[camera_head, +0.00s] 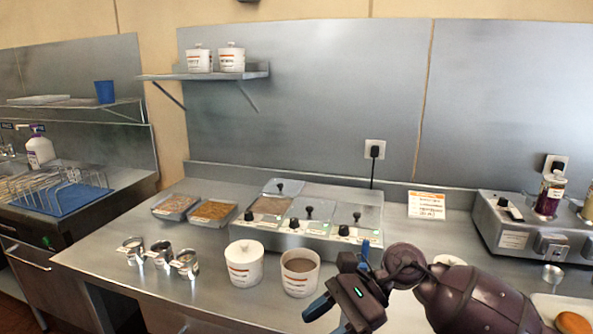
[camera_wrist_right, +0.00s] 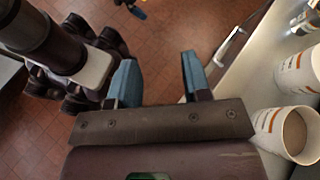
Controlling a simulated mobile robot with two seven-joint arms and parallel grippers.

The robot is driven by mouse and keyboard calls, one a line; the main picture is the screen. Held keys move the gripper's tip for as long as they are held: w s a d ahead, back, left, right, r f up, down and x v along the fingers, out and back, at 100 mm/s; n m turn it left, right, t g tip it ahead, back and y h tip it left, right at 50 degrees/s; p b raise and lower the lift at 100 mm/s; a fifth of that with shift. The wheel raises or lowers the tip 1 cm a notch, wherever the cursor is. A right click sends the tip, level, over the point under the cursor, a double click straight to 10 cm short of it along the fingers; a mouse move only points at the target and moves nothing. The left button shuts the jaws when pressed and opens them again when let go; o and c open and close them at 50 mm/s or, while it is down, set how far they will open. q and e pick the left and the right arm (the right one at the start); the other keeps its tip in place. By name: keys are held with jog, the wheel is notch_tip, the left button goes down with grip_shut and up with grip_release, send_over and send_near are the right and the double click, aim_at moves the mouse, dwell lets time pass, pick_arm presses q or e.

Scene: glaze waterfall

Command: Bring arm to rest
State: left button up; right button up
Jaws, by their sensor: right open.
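My right arm comes in from the right in the head view. Its gripper (camera_head: 340,284) is at the counter's front edge, in front of an open white tub (camera_head: 300,282) of brown contents. In the right wrist view the gripper's two blue fingers (camera_wrist_right: 158,78) are spread apart with nothing between them. They are over the tiled floor, with the counter to the right. A small dark piece with blue at the top edge of that view (camera_wrist_right: 134,8) looks like my left gripper; its jaws are too small to read. The head view does not show my left gripper.
On the counter (camera_head: 215,303) are a lidded white tub (camera_head: 245,265), several metal cups (camera_head: 160,254), two ingredient trays (camera_head: 213,211) and a row of lidded pans (camera_head: 308,215). In the wrist view, the open tub (camera_wrist_right: 266,130) is close right of the gripper.

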jog(key=s+d+f+n+t+h, duration=0.1)
jog(key=d+f+n+t+h, duration=0.1)
jog(key=d+f+n+t, duration=0.75)
jog(key=d+f+n+t+h, duration=0.2)
jog(key=d+f+n+t, duration=0.15)
jog(key=n+t, duration=1.2)
pick_arm(q)
jog(key=shift+s+f, duration=0.15)
jog(key=shift+s, duration=0.2)
pick_arm(e)
jog(key=s+d+f+m+g+h, duration=0.4)
jog(key=s+d+f+m, duration=0.1)
jog(key=s+f, duration=0.3)
jog(key=s+d+f+m+g+h, duration=0.4)
jog(key=s+d+f+m+g, duration=0.1)
jog(key=s+f+m, duration=0.3)
jog(key=shift+d, duration=0.2)
